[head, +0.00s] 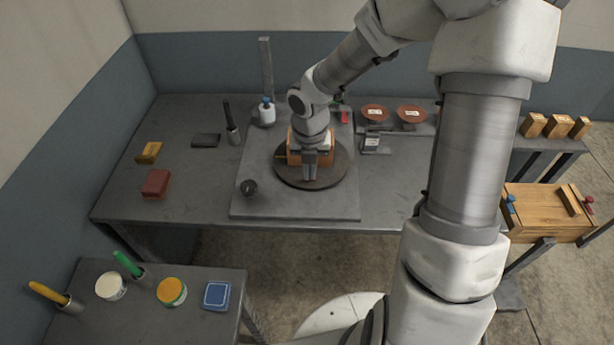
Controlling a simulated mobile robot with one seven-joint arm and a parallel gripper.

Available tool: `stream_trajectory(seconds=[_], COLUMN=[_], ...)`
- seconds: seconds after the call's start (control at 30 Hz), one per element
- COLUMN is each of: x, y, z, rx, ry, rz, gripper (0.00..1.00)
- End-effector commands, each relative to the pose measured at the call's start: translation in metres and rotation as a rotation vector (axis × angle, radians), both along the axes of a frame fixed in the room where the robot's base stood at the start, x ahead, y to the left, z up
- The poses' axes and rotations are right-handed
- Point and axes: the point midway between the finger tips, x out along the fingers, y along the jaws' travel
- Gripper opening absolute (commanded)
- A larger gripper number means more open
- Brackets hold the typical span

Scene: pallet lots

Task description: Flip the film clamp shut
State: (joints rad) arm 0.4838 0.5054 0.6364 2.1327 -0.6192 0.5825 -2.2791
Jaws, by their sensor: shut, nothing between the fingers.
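My gripper (310,172) points down over the dark round turntable (335,172) and is shut and empty. It is in front of an orange-brown box (296,152) on the turntable and hides much of it. I cannot tell whether the fingers touch the box. A white roll with a blue top (266,113) stands by a grey upright post (266,65) at the back. I cannot clearly make out the film clamp; it may be too small or hidden behind my gripper and wrist.
A black round knob (248,187) sits at the plate's front left. A dark holder with a black stick (231,125) stands left of the plate. A wooden crate (545,212) is right.

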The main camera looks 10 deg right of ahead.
Motion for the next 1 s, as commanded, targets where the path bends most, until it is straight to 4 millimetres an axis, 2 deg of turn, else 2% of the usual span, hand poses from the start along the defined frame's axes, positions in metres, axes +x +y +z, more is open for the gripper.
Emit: stream_trajectory(seconds=[0.37, 0.57, 0.9, 1.0], x=[0.000, 0.002, 0.009, 0.026], y=[0.000, 0.000, -0.002, -0.007], z=[-0.004, -0.033, -0.105, -0.090], rx=[0.000, 0.001, -0.001, 0.001], ry=[0.000, 0.003, 0.002, -0.003], rz=[0.000, 0.002, 0.001, -0.004], gripper=[0.00, 0.00, 0.00, 0.00])
